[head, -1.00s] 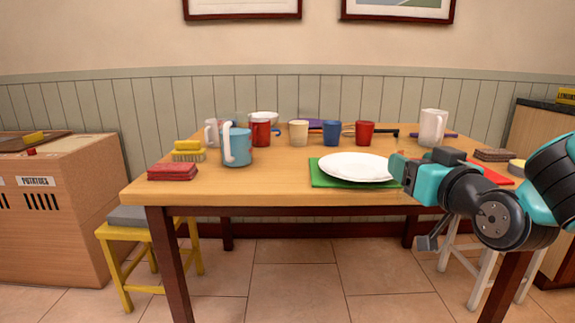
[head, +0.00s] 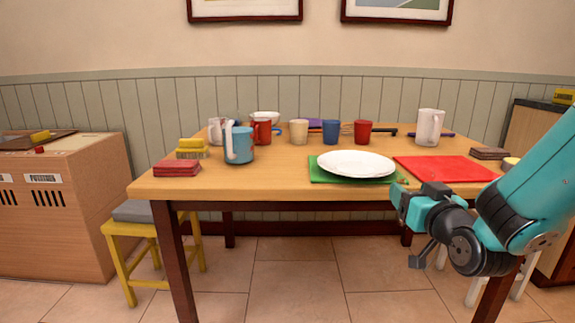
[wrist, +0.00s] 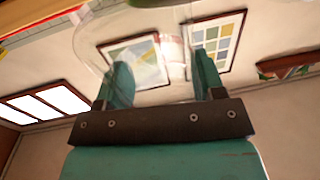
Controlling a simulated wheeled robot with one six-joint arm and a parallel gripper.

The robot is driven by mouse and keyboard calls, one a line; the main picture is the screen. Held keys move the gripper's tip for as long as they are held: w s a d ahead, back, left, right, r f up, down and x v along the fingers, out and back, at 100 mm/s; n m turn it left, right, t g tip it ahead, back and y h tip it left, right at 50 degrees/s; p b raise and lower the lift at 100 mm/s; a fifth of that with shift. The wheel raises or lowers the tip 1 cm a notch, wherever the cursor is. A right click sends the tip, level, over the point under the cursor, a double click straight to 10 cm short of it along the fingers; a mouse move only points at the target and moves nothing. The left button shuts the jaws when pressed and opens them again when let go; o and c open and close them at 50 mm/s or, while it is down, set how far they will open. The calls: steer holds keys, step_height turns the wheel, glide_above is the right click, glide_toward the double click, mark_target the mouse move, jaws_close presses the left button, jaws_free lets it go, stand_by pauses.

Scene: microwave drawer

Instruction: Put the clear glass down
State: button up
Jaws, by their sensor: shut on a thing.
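The clear glass (wrist: 150,72) shows as a see-through curved wall between the two teal fingers of my gripper (wrist: 163,78) in the wrist view. My gripper is shut on it. In the head view my gripper (head: 400,197) is at the front right edge of the wooden table (head: 270,184), just right of the green mat (head: 322,179). The glass is too faint to make out there, so I cannot tell whether it touches the table.
A white plate (head: 355,163) lies on the green mat. A bare red mat (head: 445,168) lies to its right. A white pitcher (head: 429,128) and several cups stand farther back. A blue pitcher (head: 239,146) stands at left. The front middle of the table is clear.

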steer(key=shift+m+h, duration=0.4)
steer(key=w+d+f, duration=0.1)
steer(key=f, duration=0.5)
steer(key=w+d+f, duration=0.1)
steer(key=f, duration=0.1)
steer(key=shift+w+d+f, duration=0.3)
steer(key=shift+w+f, duration=0.05)
steer(key=shift+f, duration=0.05)
steer(key=shift+c, duration=1)
steer(key=shift+h, duration=0.5)
steer(key=f, duration=0.2)
steer(key=d+f, duration=0.1)
steer(key=f, duration=0.1)
steer(key=d+f, duration=0.1)
steer(key=f, duration=0.1)
steer(key=shift+w+d+f, duration=0.1)
steer(key=shift+w+d, duration=0.05)
step_height(320, 180, up, 31)
steer(key=p, duration=3.1)
steer(key=s+f, duration=0.6)
steer(key=f, duration=0.6)
step_height(320, 180, up, 10)
steer(key=p, duration=0.7)
steer(key=shift+s+d+f+p, duration=0.1)
steer(key=shift+s+f+p, duration=0.1)
steer(key=shift+p, duration=0.15)
steer(key=shift+f, duration=0.1)
